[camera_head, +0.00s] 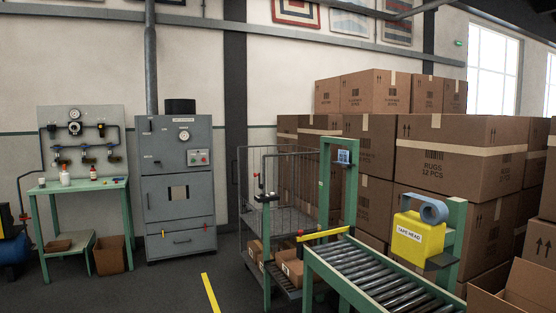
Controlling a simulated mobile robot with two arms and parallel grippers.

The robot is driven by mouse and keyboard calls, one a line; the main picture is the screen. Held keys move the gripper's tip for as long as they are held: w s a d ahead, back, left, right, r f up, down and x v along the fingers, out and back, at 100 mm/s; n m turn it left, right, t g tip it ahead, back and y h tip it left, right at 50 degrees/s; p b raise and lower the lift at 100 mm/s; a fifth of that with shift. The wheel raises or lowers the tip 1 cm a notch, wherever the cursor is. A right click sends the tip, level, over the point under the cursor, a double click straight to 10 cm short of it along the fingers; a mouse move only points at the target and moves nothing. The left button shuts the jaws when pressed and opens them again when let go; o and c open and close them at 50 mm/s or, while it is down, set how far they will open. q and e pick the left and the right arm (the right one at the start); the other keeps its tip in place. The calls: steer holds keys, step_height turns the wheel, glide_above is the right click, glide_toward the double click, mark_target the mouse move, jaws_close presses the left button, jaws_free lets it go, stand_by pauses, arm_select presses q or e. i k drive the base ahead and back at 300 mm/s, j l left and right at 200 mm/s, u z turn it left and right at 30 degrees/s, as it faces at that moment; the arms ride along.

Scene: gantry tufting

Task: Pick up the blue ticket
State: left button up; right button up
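I cannot make out a blue ticket for certain. A small blue item (344,157) sits on the upright of the green frame over the roller conveyor; it is too small to tell whether it is a ticket or a device. Neither of my grippers shows in the head view.
A roller conveyor (371,277) with a yellow tape head (417,238) stands at front right. Behind it are stacked rug cartons (459,158). A wire cage cart (282,196), a grey cabinet (177,213) and a green bench (81,187) stand farther left. Floor at front left is clear.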

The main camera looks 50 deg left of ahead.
mark_target(343, 155)
steer(key=u, duration=1.05)
steer(key=i+j+u, duration=0.3)
steer(key=i, duration=0.2)
steer(key=i+j+u, duration=0.15)
steer(key=i, duration=0.8)
steer(key=i+j+u, duration=0.15)
steer(key=i, duration=0.8)
